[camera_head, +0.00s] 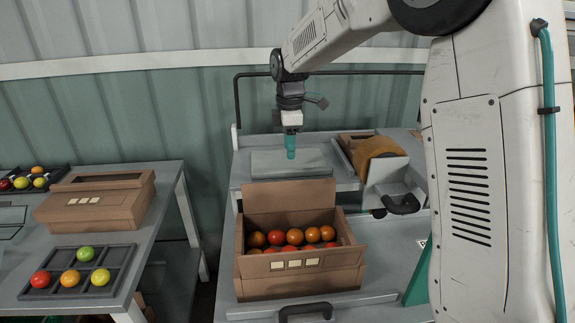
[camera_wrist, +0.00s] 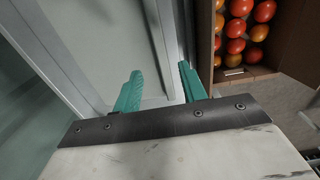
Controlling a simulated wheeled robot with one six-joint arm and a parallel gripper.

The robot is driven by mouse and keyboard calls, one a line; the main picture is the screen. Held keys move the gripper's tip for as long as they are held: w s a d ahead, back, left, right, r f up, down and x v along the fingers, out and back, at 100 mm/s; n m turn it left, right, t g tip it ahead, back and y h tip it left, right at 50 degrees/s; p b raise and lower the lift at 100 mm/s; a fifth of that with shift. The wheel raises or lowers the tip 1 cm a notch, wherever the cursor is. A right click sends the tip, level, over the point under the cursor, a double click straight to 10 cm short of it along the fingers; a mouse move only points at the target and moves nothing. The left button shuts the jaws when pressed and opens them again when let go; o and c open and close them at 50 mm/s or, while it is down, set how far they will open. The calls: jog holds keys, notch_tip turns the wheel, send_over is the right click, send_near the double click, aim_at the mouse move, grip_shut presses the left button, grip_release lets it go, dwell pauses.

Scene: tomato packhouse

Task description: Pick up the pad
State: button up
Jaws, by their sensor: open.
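My gripper (camera_head: 290,152) points down above the back shelf of the trolley in the head view. Its two teal fingers are apart and empty in the wrist view (camera_wrist: 160,82). A flat pale grey rectangular piece (camera_head: 265,164) lies on that shelf below the gripper. A brown-orange soft-looking piece (camera_head: 372,150) drapes over an open box at the right of the shelf, right of the gripper. No piece is clearly marked as the pad, and I cannot tell which of these two it is. Neither piece is touched by my fingers in the head view.
A cardboard box of red and orange tomatoes (camera_head: 302,283) stands in front of the shelf, its flap raised. A grey bin (camera_head: 398,182) stands at the right. A dark rail runs behind the shelf.

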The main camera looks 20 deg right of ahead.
aim_at(291, 170)
jog(key=f, duration=0.6)
jog(key=shift+s+d+f, duration=0.15)
jog(key=shift+d+f, duration=0.05)
jog(key=shift+f, duration=0.1)
grip_shut()
